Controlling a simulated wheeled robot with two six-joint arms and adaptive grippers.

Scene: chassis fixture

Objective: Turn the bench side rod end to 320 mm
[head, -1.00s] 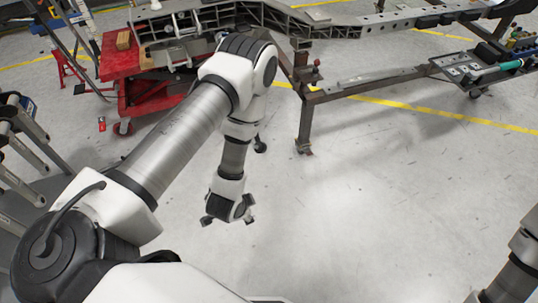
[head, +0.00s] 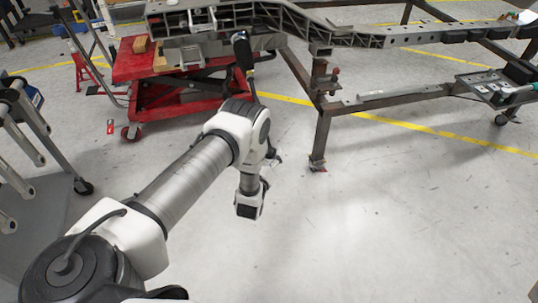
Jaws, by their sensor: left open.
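A black ribbed boot with a thin rod below it (head: 243,52) hangs under the chassis frame at upper centre, just beyond my left arm's elbow. The rod's lower end passes behind the arm, so I cannot make out the rod end itself or any length mark. My left gripper (head: 249,208) is low over the bare floor, well below and nearer than the rod. It is open and holds nothing that I can see; its fingertips are small and hard to make out. My right gripper is out of view.
The long grey chassis frame (head: 358,40) spans the top on a brown steel stand (head: 322,140). A red lift cart (head: 140,68) is at upper left. A tool tray (head: 497,90) is at right. A grey ladder-like frame (head: 28,120) is at left. The centre floor is clear.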

